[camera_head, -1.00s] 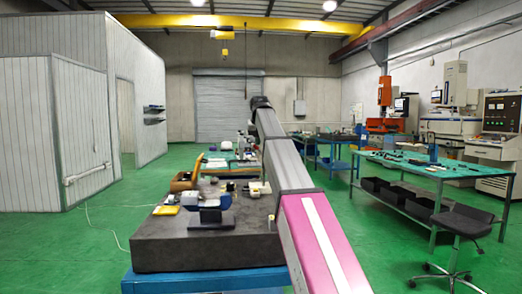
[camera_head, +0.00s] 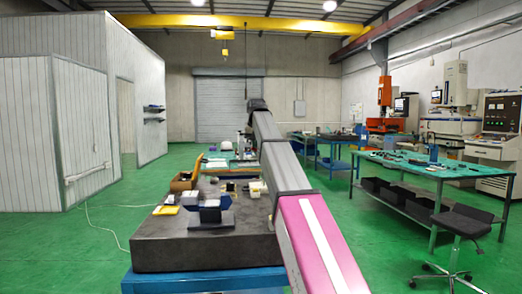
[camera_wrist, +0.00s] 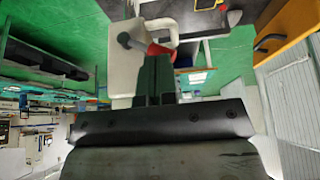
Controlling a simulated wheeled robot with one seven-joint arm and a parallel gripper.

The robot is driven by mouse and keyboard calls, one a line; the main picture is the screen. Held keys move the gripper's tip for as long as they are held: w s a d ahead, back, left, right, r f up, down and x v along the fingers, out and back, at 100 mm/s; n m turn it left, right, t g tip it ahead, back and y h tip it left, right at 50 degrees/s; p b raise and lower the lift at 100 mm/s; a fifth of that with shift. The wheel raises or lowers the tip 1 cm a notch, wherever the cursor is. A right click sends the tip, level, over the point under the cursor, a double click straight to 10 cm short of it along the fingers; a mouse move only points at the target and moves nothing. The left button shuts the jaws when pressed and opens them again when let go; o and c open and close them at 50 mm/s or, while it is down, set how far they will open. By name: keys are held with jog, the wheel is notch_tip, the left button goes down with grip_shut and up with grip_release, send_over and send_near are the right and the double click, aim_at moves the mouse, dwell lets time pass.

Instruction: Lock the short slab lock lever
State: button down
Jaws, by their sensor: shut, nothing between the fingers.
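In the wrist view, the two dark fingers of my gripper (camera_wrist: 155,80) are shut together with nothing between them. Just beyond the fingertips is a small red part (camera_wrist: 160,50), with a grey rounded lever end (camera_wrist: 125,40) to its left. They sit by a white body (camera_wrist: 122,72) with a curved white handle (camera_wrist: 162,30). The fingertips are very close to the red part; I cannot tell whether they touch it. I cannot be sure which piece is the short slab lock lever. In the head view, my arm hides the gripper and this spot.
A dark stone slab (camera_head: 200,252) on a blue stand carries several small items, including a dark angled block (camera_head: 210,218) and a yellow-topped box (camera_head: 166,210). A green table (camera_head: 440,172) and a stool (camera_head: 460,222) stand right.

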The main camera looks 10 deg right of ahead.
jog(key=shift+a+f, duration=0.25)
jog(key=shift+r, duration=0.2)
notch_tip(320, 180, up, 6)
jog(key=shift+f, duration=0.15)
dwell(0.5)
jog(key=shift+s, duration=0.1)
